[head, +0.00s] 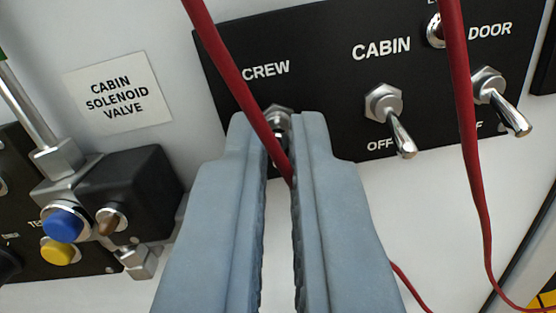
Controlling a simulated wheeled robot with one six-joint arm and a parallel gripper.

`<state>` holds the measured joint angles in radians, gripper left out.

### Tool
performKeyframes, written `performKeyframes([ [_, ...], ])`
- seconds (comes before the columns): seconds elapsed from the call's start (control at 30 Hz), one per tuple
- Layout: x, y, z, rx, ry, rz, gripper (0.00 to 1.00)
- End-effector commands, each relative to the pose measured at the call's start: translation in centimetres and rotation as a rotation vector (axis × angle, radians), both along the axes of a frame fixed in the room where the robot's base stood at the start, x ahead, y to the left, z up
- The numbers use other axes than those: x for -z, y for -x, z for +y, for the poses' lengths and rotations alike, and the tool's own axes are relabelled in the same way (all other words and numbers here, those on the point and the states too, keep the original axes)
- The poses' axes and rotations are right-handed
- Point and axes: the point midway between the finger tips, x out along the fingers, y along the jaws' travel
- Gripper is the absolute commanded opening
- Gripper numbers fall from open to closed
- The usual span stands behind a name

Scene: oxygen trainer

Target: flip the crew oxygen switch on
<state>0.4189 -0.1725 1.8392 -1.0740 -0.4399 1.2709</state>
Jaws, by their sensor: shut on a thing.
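The crew switch (278,117) is on the black panel under the CREW label. Only its metal nut shows, between the tips of my gripper (280,135). The two grey fingers are closed around where its lever sits. The lever is hidden, so I cannot tell its position. A red cable (240,95) crosses in front of the left fingertip and runs down into the gap between the fingers.
The cabin switch (390,118) and door switch (497,100) are to the right, levers pointing down. Another red cable (466,120) hangs before the panel. A black valve block (140,195) with blue (63,225) and yellow (60,251) buttons nearby is at left.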

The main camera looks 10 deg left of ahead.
Motion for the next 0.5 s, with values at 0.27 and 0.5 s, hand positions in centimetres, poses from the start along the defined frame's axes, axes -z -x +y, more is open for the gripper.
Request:
performKeyframes([
  [0.27, -0.55, -0.04, -0.04, 0.001, 0.007, 0.089, 0.00],
  [0.5, -0.85, -0.09, -0.02, 0.001, 0.009, 0.156, 0.00],
])
